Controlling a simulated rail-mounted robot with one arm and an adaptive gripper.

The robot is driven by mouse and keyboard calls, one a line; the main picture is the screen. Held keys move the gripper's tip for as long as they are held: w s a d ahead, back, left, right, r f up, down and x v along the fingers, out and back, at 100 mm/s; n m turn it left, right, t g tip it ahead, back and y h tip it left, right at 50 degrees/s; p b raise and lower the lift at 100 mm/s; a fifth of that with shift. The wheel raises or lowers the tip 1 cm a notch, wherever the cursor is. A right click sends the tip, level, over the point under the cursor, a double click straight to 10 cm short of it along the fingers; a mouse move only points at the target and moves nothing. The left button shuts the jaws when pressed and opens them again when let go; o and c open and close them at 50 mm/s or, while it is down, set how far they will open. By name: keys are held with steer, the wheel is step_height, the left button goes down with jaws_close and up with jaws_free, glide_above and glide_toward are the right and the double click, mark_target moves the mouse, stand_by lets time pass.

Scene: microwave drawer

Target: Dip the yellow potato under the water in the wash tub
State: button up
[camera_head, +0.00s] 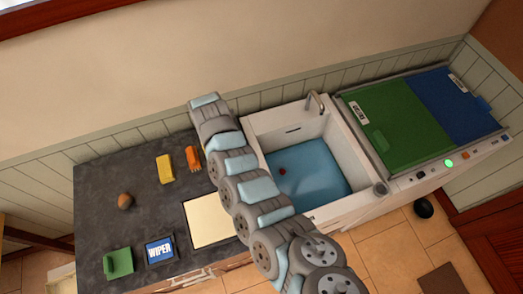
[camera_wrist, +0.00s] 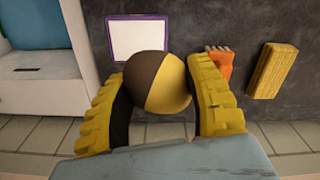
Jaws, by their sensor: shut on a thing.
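The potato (camera_wrist: 162,82) is round, half dark brown and half yellow. My gripper (camera_wrist: 160,78) has yellow ribbed fingers shut on it, one on each side. In the head view my arm reaches up to the wall at the back, left of the wash tub; the fingers and held potato are hidden there. The wash tub (camera_head: 353,160) is white and holds blue water (camera_head: 318,172), with a small red thing (camera_head: 282,171) in it. In the wrist view the tub (camera_wrist: 85,45) is at the left, apart from the potato.
A dark counter (camera_head: 150,220) carries a brown ball (camera_head: 125,201), yellow sponge (camera_head: 165,169), orange item (camera_head: 193,158), cream panel (camera_head: 208,221), green block (camera_head: 118,262) and WIPER pad (camera_head: 160,250). A faucet (camera_head: 316,101) stands at the tub's back. A green-and-blue-topped unit (camera_head: 400,125) is at right.

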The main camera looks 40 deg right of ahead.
steer(key=s+d+f+p, duration=0.1)
steer(key=s+d+f, duration=0.2)
steer(key=d, duration=0.4)
steer(key=m+p, duration=0.5)
steer(key=m, duration=0.2)
glide_above(310, 200)
step_height(310, 200, down, 7)
step_height(310, 200, down, 34)
steer(key=b, duration=3.2)
steer(key=shift+r+b, duration=0.1)
steer(key=shift+b, duration=0.3)
steer(key=shift+f+b, duration=0.65)
steer(key=shift+f, duration=0.05)
